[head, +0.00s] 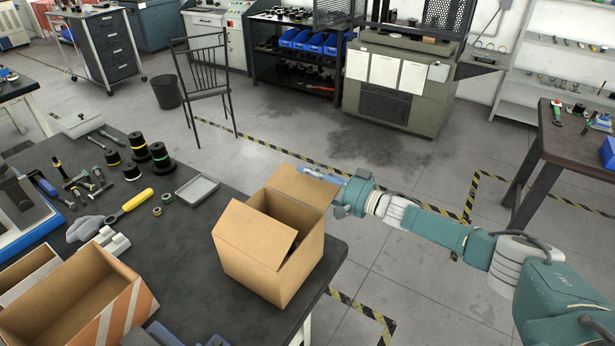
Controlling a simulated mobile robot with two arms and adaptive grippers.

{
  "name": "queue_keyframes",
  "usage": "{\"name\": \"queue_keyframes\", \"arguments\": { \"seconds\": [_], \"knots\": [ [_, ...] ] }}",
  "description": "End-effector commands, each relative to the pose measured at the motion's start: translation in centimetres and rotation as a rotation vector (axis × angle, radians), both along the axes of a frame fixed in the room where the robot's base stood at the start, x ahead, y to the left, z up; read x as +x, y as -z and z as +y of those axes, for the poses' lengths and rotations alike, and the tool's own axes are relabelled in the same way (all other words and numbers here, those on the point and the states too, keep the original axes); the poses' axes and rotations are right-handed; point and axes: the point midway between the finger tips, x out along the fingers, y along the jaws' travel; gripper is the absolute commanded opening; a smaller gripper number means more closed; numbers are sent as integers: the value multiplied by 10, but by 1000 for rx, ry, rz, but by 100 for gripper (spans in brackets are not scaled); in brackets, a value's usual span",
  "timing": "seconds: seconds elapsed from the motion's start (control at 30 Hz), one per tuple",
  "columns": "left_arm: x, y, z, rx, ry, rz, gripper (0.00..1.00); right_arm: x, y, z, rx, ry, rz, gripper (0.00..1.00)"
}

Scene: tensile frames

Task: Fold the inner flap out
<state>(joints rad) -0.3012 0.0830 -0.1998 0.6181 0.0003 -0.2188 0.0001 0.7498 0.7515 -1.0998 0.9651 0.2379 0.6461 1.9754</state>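An open cardboard box (262,272) stands upright near the right edge of the dark worktable. Its near-left flap (256,232) slants over part of the opening. Its far flap (301,184) is tilted up and outward at the back. My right gripper (320,175) is beside the far flap's upper right edge, with its pale blue fingers pointing left. I cannot tell whether the fingers touch the flap or how far apart they are.
The dark worktable (200,258) also holds a larger open carton (75,305), a grey tray (197,189), a yellow-handled tool (137,199) and black spools (162,157). A chair (207,80) stands behind. The floor right of the table is clear below my arm.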

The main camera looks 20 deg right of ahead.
Motion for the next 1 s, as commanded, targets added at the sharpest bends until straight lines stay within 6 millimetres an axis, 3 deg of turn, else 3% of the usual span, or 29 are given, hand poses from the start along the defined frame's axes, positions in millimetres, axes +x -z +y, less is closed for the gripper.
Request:
{"name": "queue_keyframes", "arguments": {
  "seconds": [0.6, 1.0],
  "knots": [
    [2, 0, -3, -3, -1, -3, 40, -85, 3, -67, -4, 1, 5, 27],
    [2, 0, -3, -4, -1, -2, 40, -92, 2, -73, -3, 1, 3, 27]
  ]
}}
